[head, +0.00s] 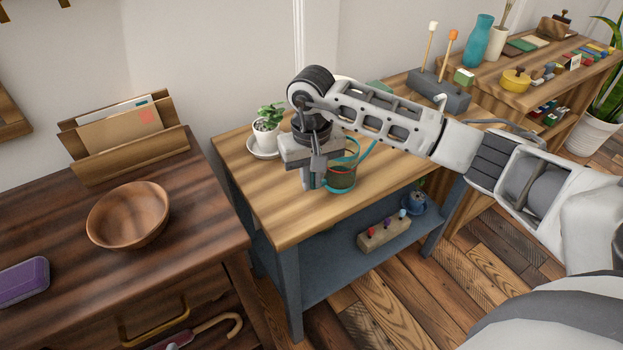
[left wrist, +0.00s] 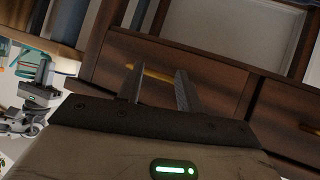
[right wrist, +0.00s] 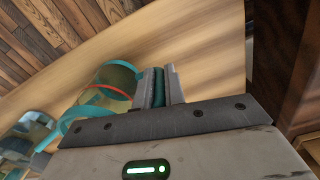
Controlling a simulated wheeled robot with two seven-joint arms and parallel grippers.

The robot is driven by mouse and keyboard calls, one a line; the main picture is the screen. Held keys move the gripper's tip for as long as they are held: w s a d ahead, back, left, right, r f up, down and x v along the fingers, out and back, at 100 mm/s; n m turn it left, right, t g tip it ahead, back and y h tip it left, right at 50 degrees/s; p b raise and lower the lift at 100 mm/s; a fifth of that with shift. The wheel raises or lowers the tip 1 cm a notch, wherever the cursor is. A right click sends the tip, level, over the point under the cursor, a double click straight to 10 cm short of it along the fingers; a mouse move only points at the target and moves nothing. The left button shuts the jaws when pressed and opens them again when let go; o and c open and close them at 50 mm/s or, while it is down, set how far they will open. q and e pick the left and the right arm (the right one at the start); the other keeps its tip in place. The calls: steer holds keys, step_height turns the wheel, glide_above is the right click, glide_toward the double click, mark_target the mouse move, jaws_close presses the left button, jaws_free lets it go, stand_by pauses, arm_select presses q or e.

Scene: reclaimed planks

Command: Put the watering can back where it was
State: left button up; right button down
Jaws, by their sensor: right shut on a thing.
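The watering can (head: 343,180) has a dark olive body with teal rims, a teal handle and a red band. It is at the small wooden table, near its front edge. My right gripper (head: 312,180) is shut on a teal upright part of it, seen between the fingers in the right wrist view (right wrist: 159,88). The gripper and arm hide part of the can. I cannot tell whether its base touches the tabletop. My left gripper (left wrist: 157,85) is open and empty, facing the dark cabinet's drawer front; it is outside the head view.
A potted plant on a saucer (head: 265,146) stands at the small table's (head: 290,218) back left. A grey tool block (head: 438,92) stands at its far right. Bare wood lies at its front left. The dark cabinet at left holds a wooden bowl (head: 128,214) and letter rack (head: 130,140).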

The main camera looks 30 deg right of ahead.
steer(key=shift+r, duration=0.15)
steer(key=shift+f, duration=0.2)
steer(key=c, duration=1.5)
jaws_free()
steer(key=shift+r, duration=0.35)
step_height(320, 180, up, 12)
steer(key=shift+f, duration=0.15)
